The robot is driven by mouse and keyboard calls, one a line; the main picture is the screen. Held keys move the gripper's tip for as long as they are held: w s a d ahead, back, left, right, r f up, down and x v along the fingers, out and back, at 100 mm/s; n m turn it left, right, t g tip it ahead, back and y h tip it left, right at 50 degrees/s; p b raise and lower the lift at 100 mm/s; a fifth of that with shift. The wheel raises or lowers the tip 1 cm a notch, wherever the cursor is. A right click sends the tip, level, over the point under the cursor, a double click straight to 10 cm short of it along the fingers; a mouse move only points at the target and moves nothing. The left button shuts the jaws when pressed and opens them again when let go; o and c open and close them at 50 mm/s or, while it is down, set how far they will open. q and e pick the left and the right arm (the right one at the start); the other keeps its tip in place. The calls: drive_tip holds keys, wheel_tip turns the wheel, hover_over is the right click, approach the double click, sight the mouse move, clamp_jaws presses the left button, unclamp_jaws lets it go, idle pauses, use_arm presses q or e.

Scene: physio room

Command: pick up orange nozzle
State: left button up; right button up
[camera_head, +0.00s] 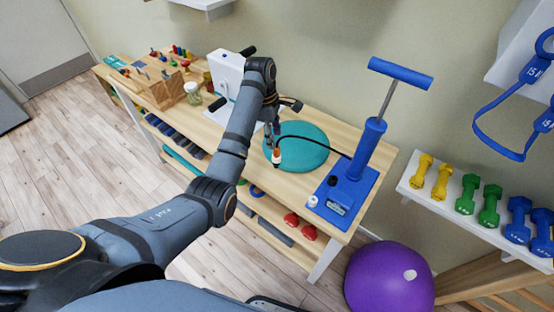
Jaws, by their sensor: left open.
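The hose runs to a blue hand pump (367,147) on the right. My left gripper (272,132) is open and points down just above the nozzle, close to it. I cannot tell whether the fingers touch the nozzle. My right gripper is out of view.
The pump stands on a blue base (344,201) near the table's right end. A white box (227,78), a jar (193,93) and a wooden pegboard (160,89) stand to the left. A purple ball (388,280) is on the floor. Dumbbells (465,198) sit on a shelf at right.

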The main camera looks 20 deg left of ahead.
sight(277, 146)
use_arm(q)
drive_tip(key=shift+f, duration=0.2)
drive_tip(key=shift+s+d+f+b, duration=0.1)
drive_tip(key=shift+s+f+b, duration=0.05)
drive_tip(key=shift+f+b, duration=0.4)
drive_tip(key=shift+s+d+f+b, duration=0.1)
drive_tip(key=shift+f+b, duration=0.2)
drive_tip(key=shift+f, duration=0.3)
drive_tip(key=shift+s+d+f+p, duration=0.1)
drive_tip(key=shift+d+f+p, duration=0.2)
drive_tip(key=shift+f+p, duration=0.55)
drive_tip(key=shift+f, duration=0.45)
drive_tip(key=shift+c, duration=0.4)
clamp_jaws()
